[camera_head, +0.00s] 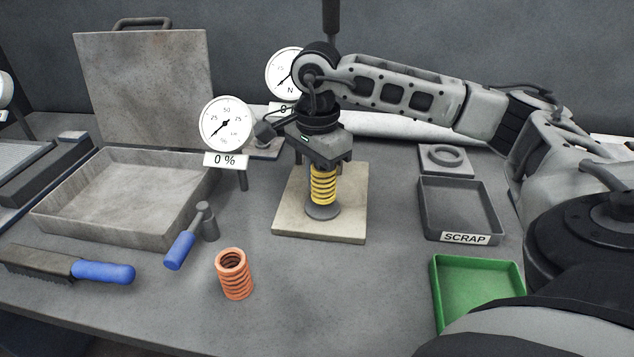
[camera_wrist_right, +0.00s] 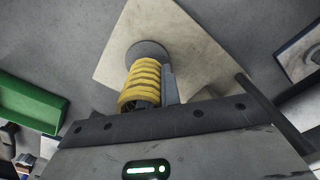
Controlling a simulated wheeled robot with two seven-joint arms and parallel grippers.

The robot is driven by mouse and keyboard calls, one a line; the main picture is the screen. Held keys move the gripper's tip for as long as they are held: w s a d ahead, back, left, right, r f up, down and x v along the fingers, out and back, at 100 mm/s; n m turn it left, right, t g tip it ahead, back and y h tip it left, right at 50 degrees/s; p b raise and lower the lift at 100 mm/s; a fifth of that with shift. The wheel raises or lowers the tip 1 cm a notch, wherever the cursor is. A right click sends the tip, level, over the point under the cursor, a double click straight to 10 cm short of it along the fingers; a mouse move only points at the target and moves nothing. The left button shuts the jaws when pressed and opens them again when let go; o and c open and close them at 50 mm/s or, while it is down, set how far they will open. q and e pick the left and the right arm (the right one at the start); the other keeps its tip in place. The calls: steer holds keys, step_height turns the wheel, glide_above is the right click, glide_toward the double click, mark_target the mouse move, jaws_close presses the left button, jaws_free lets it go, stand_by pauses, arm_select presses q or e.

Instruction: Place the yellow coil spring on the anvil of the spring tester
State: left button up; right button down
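The yellow coil spring (camera_head: 323,187) stands upright at the anvil (camera_head: 322,211), a dark round disc on the pale base plate of the spring tester (camera_head: 345,227). My right gripper (camera_head: 322,172) comes down from above around the spring's upper part. The right wrist view shows the yellow spring (camera_wrist_right: 142,82) beside a grey finger, with the disc (camera_wrist_right: 148,50) at its far end. Whether the spring's lower end touches the disc is hard to tell. The finger on the other side of the spring is hidden. My left gripper is not in view.
An orange coil spring (camera_head: 234,274) stands at the front. A blue-handled tool (camera_head: 180,250), a brush (camera_head: 100,271) and an open metal box (camera_head: 65,215) lie left. A SCRAP tray (camera_head: 464,239) and a green tray (camera_head: 437,290) stand right. Gauges stand behind.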

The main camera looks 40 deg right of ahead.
steer(key=shift+f, duration=0.7)
steer(key=shift+f, duration=0.25)
steer(key=c, duration=1.6)
jaws_free()
steer(key=shift+r, duration=0.15)
step_height(320, 180, up, 8)
steer(key=shift+f, duration=0.15)
